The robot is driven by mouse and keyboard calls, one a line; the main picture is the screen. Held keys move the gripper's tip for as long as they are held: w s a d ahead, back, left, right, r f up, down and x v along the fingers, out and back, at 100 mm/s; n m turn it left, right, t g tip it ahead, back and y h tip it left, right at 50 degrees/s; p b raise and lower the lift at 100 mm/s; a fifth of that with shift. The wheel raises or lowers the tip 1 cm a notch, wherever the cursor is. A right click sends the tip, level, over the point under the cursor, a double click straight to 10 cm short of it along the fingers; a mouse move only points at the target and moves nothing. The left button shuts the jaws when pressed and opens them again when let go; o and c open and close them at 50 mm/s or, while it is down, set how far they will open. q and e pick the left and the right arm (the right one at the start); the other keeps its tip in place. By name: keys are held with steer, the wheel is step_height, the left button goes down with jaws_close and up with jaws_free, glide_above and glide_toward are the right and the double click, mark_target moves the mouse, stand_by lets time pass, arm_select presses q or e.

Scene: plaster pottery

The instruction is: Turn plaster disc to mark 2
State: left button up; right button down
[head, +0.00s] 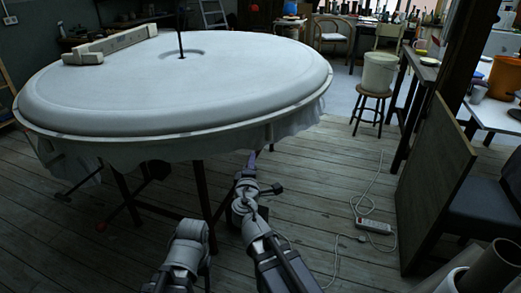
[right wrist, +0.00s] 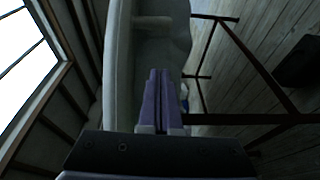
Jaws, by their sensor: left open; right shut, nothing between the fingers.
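The plaster disc (head: 170,85) is a large, round, pale grey slab with a rounded edge, lying on a stand at the left and centre of the head view. A dark upright rod rises from its hollow centre. Short pegs (head: 269,132) show below its rim. No numbered mark is readable. My right gripper (head: 252,158) is shut and empty, low beside the near right rim. Its purple fingers show closed together in the right wrist view (right wrist: 160,98), with the pale rim and a peg (right wrist: 153,21) beyond. My left arm shows at the bottom; its fingers are not visible.
A pale bar (head: 112,46) lies on the disc's far left. Dark stand legs (head: 197,190) are below it. A power strip (head: 374,225) with a cable lies on the floor at right, near a leaning board (head: 436,185). A stool with a bucket (head: 379,72) stands behind.

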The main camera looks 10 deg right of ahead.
steer(key=s+d+x, duration=0.1)
steer(key=d+x, duration=0.1)
steer(key=x, duration=1)
steer(key=shift+w+d+b, duration=0.3)
steer(key=shift+w+d, duration=0.05)
steer(key=shift+d, duration=0.1)
